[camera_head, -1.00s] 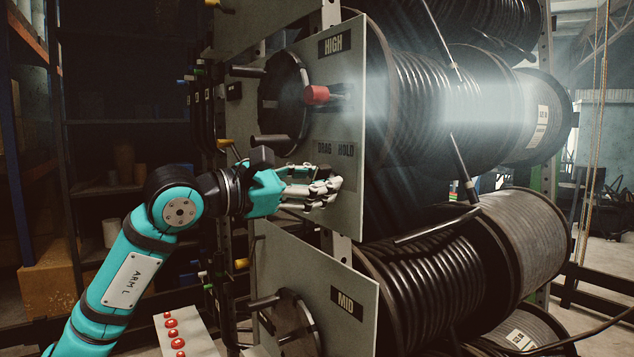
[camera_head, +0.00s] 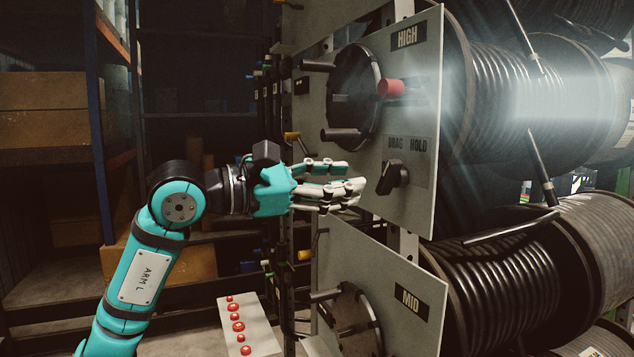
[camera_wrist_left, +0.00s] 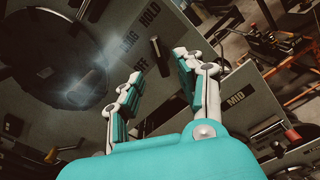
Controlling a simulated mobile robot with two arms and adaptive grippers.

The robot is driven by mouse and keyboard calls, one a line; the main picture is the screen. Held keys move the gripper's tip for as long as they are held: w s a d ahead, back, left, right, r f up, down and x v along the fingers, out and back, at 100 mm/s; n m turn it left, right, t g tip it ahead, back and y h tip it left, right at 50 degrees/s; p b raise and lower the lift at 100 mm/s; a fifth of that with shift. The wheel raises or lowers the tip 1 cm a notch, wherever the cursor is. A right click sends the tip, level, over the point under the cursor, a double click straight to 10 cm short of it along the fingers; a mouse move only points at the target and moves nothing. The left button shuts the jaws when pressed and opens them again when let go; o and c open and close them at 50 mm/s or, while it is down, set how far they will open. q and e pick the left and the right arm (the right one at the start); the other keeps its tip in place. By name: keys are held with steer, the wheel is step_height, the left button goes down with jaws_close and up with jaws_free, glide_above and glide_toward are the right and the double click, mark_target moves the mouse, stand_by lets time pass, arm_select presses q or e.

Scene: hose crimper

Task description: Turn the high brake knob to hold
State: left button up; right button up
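The high brake knob (camera_head: 393,177) is a black lever-shaped knob on the grey HIGH panel (camera_head: 425,205), under the words DRAG and HOLD. Its grip sits tilted, upper end to the right; which mark it points at I cannot tell. My left gripper (camera_head: 352,184), with white jointed fingers, is just left of the knob and looks apart from it. In the left wrist view the knob (camera_wrist_left: 158,47) shows beyond the left gripper (camera_wrist_left: 158,66), whose fingers are spread with nothing between them. My right gripper is not in view.
Above the knob is a round crank wheel (camera_head: 357,97) with black handles and a red knob (camera_head: 391,88). Below is the MID panel (camera_head: 385,290). Hose reels (camera_head: 520,110) fill the right. A box with red buttons (camera_head: 240,325) stands low in front.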

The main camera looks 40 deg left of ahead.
arm_select(q)
steer(key=v, duration=0.3)
steer(key=shift+s+a, duration=0.1)
steer(key=shift+s, duration=0.1)
stand_by(0.4)
